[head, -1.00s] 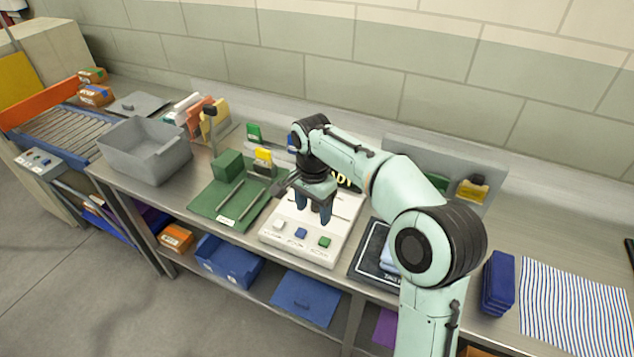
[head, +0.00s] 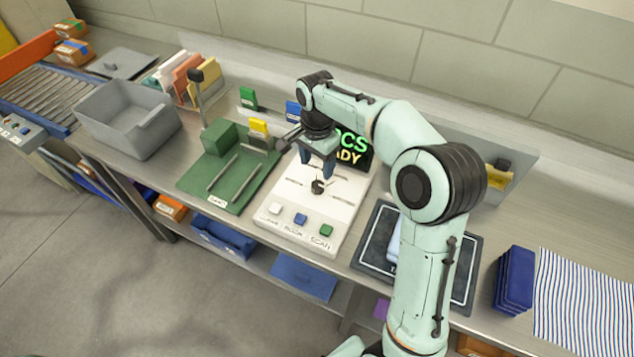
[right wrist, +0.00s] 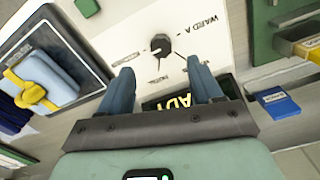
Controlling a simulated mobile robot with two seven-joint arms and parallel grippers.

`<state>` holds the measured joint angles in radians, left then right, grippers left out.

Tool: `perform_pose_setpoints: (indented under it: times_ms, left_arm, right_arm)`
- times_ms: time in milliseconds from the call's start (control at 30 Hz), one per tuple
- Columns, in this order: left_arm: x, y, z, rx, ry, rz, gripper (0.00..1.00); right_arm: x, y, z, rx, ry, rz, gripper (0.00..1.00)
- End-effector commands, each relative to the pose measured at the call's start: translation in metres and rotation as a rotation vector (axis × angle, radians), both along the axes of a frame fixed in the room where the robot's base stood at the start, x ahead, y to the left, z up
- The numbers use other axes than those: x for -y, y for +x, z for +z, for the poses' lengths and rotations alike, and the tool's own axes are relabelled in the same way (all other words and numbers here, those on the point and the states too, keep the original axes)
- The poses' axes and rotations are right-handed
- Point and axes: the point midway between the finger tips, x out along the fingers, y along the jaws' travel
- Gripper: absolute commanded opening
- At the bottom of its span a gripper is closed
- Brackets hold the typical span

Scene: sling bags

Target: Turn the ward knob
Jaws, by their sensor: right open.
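The ward knob (head: 317,187) is a small dark knob on the white control panel (head: 275,234). In the right wrist view the knob (right wrist: 161,45) sits on the white panel face beside printed labels, one reading "WARD A". My right gripper (head: 317,172) is above the knob in the head view, pointing down, with its two blue-grey fingers apart. In the right wrist view the right gripper's fingers (right wrist: 162,85) are spread with nothing between them, and the knob lies beyond their tips. My left gripper is not in view.
A display reading "READY" in part (head: 352,150) stands behind the panel. White, blue (head: 300,219) and green buttons line its front. A green board with rods (head: 195,186) is left, a dark mat (head: 455,290) right, and a grey bin (head: 95,130) far left.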

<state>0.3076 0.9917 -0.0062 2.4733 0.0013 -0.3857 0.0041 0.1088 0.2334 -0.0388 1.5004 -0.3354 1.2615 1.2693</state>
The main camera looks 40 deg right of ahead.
Motion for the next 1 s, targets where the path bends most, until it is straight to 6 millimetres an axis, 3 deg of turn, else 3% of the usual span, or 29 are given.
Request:
perform_pose_setpoints:
  times_ms: [100, 400, 833, 867, 1000]
  left_arm:
    - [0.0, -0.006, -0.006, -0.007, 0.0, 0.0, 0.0]
    - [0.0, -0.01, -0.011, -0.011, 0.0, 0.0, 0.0]
    - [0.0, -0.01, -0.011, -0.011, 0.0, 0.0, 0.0]
    - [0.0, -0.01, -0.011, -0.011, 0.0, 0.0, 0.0]
    - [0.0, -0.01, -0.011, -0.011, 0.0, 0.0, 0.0]
  right_arm:
    - [0.0, -0.002, -0.031, -0.007, 0.0, 0.0, 0.65]
    - [0.0, -0.001, -0.078, -0.003, 0.0, -0.001, 0.65]
    - [0.0, 0.0, -0.088, 0.0, 0.0, 0.0, 0.65]
    - [0.0, 0.0, -0.088, 0.0, 0.0, -0.001, 0.61]
    - [0.0, 0.0, -0.088, 0.0, 0.0, -0.001, 0.16]
